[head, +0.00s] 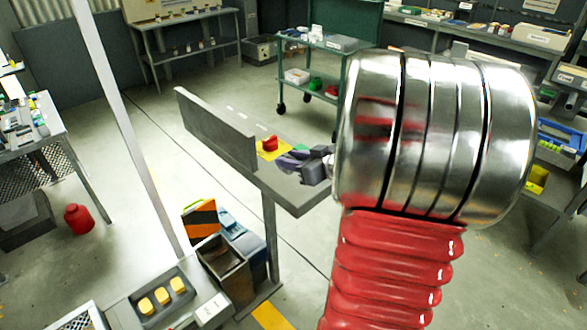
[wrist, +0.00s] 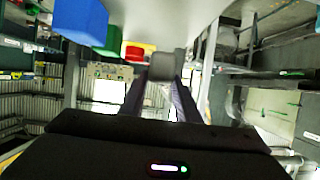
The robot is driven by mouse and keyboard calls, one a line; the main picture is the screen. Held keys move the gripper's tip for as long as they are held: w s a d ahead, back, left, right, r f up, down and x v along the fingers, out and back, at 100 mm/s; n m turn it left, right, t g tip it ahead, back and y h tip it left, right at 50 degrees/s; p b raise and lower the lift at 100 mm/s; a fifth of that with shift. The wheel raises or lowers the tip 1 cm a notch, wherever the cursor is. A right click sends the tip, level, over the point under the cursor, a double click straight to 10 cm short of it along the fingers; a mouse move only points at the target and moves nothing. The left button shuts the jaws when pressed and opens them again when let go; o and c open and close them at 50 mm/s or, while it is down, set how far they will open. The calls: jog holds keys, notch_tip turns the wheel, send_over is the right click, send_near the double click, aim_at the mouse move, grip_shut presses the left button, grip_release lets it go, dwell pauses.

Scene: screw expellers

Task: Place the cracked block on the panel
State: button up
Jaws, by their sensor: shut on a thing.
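My gripper (head: 287,161) is low over the grey panel (head: 296,200), at the end of my arm, right of the red button. In the wrist view, my gripper (wrist: 161,80) is shut on a small grey block (wrist: 161,67) between its fingertips. Cracks cannot be made out at this size. In the head view the fingers and the arm hide the block. I cannot tell whether the block touches the panel.
A red button on a yellow base (head: 269,146) sits on the panel by its upright board (head: 215,128). A green thing (wrist: 110,42) and a blue block (wrist: 80,20) are close by in the wrist view. Bins (head: 225,262) stand below the panel.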

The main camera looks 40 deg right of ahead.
jog(key=shift+f, duration=0.1)
jog(key=shift+f, duration=1.75)
jog(key=shift+f, duration=0.15)
jog(key=o, duration=1.1)
jog(key=shift+c, duration=0.2)
jog(key=shift+s+r, duration=0.35)
jog(key=shift+s, duration=0.1)
jog(key=v, duration=1.1)
jog(key=shift+d, duration=0.1)
